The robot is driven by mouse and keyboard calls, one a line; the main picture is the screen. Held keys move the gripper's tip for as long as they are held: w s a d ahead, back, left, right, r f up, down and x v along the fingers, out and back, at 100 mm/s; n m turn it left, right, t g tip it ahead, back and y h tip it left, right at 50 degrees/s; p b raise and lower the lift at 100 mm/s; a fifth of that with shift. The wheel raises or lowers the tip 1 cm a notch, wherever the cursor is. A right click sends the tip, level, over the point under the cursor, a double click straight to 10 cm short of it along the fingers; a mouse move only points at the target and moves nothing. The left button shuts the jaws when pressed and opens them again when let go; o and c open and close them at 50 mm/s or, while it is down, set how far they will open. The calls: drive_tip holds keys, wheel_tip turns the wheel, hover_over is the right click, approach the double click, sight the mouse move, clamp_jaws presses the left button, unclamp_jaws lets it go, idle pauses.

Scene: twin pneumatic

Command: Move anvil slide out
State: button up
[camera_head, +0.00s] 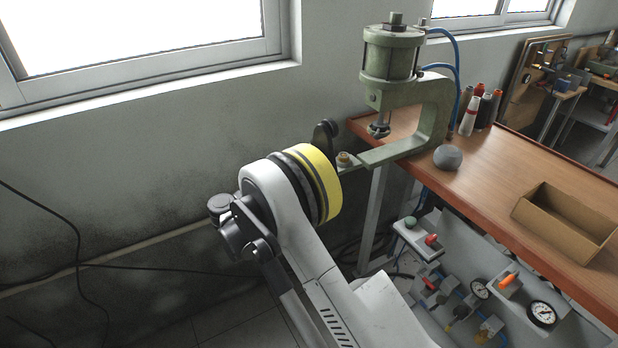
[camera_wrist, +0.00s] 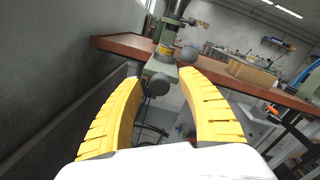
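The green pneumatic press (camera_head: 392,55) stands at the left end of the wooden bench. Its low green anvil slide (camera_head: 385,152) reaches left past the bench edge. A brass-coloured piece (camera_head: 344,158) sits on the slide, left of the ram foot (camera_head: 378,130). In the wrist view, the slide (camera_wrist: 160,68) points toward me, with a dark round knob (camera_wrist: 158,86) at its near end. My gripper (camera_wrist: 160,80) is open; its yellow fingers appear on either side of the knob, with no contact visible. In the head view, my wrist hides the fingers and the slide's near end.
A grey ball (camera_head: 448,157) and several bottles (camera_head: 478,106) stand near the press. An open cardboard box (camera_head: 567,222) lies farther right on the bench (camera_head: 520,165). A panel with gauges (camera_head: 542,314) is below. The wall (camera_head: 130,165) is at the left.

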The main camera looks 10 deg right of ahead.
drive_tip(key=v, duration=1.2)
